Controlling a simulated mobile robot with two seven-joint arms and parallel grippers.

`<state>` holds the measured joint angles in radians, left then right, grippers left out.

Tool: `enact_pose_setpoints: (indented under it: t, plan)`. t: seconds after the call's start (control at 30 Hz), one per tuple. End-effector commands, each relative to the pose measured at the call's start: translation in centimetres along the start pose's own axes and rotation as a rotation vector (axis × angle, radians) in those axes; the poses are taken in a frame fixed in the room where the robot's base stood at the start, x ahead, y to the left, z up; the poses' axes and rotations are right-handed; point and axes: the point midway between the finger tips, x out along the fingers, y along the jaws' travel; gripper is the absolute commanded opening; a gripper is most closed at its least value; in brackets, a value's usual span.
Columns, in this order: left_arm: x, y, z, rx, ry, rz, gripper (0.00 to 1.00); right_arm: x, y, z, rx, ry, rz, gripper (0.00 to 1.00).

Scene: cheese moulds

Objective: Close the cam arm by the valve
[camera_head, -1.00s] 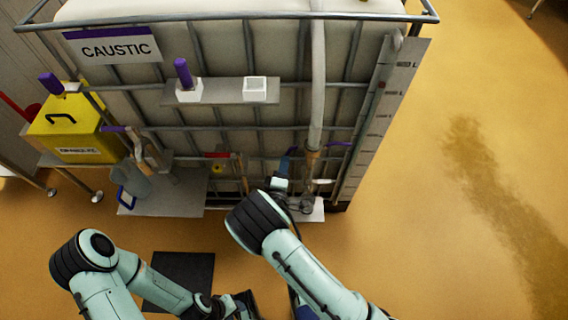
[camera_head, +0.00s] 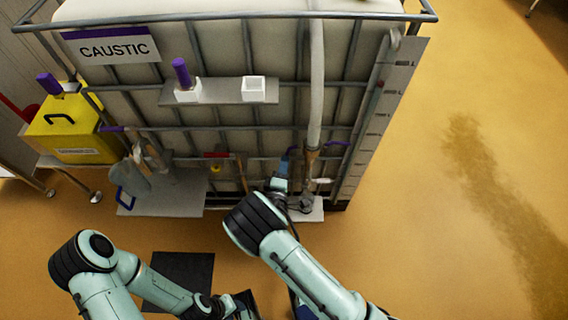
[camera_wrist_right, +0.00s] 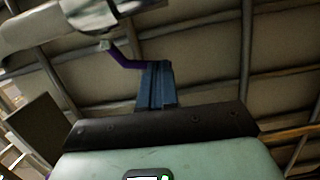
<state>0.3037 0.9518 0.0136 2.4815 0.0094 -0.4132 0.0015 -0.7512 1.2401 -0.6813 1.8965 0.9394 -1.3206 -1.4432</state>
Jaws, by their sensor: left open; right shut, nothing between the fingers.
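The hose (camera_head: 316,80) comes down the front of the caged tank to a brown coupling (camera_head: 312,160) above the valve (camera_head: 304,203). One purple cam arm (camera_head: 338,143) sticks out to the right of the coupling. My right gripper (camera_head: 283,166) is at the coupling's left side, its blue fingers shut with nothing between them. In the right wrist view, the shut fingers (camera_wrist_right: 158,72) are at the end of a bent purple lever (camera_wrist_right: 122,57); whether they touch I cannot tell. My left gripper (camera_head: 238,306) is open, low in the head view, away from the valve.
The tank's grey cage bars (camera_head: 225,130) are close behind my right gripper. A shelf (camera_head: 220,92) holds a purple-handled item (camera_head: 181,72) and a white cup (camera_head: 254,86). A yellow box (camera_head: 66,130) stands at left.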

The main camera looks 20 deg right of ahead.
Motion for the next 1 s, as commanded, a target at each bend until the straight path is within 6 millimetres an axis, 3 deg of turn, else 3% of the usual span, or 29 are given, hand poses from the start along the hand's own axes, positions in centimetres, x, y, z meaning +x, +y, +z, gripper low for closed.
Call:
enact_pose_setpoints:
  t: [1.0]
  plan:
    - [0.03,0.00,-0.02,0.000,0.001,0.000,0.43,0.05,-0.13,0.18,-0.031,0.000,0.007,0.00]
